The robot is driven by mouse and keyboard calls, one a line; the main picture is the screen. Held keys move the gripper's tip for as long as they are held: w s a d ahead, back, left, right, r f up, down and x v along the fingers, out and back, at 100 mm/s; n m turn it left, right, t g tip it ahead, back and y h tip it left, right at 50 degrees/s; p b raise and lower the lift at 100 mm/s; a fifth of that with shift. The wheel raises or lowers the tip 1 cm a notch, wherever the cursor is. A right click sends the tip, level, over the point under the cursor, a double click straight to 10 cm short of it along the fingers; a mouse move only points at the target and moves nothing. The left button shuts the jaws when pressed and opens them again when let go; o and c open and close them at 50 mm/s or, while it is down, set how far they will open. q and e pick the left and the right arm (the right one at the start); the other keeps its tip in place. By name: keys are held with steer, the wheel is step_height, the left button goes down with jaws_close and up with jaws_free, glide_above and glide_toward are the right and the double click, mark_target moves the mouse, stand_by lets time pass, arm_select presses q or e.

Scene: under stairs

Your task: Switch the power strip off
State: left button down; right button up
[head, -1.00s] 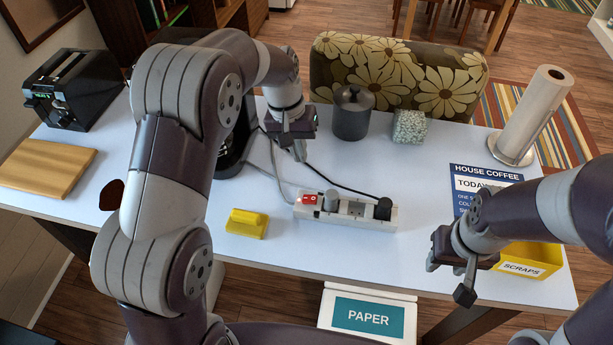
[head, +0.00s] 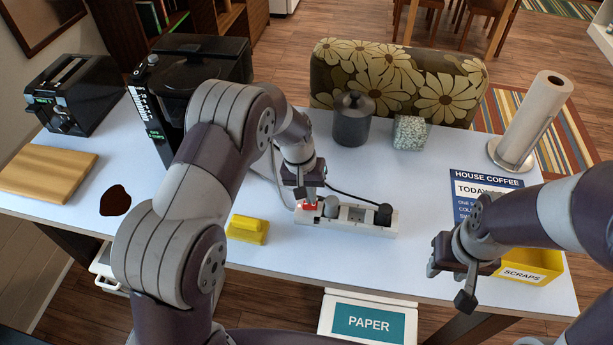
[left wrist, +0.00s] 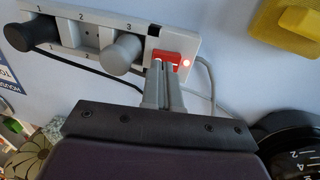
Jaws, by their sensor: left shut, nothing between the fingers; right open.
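The white power strip (head: 352,223) lies on the table. Its red switch (head: 309,206) is at its left end, and it also shows in the left wrist view (left wrist: 172,58) with a lit red light (left wrist: 186,63) beside it. A grey plug (left wrist: 122,54) and a black plug (left wrist: 28,33) sit in the strip, with an empty socket between them. My left gripper (head: 304,197) is shut and empty, its fingertips (left wrist: 162,66) at the switch; whether they touch it I cannot tell. My right gripper (head: 462,280) is open and empty above the table's right front.
A yellow block (head: 247,230) lies left of the strip, and a black coffee machine (head: 190,75) stands behind my left arm. A dark canister (head: 352,118) stands behind the strip. A yellow scraps bin (head: 535,262) is at the right front.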

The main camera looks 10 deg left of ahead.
arm_select(q)
steer(key=shift+d+f, duration=0.1)
steer(key=shift+f, duration=0.45)
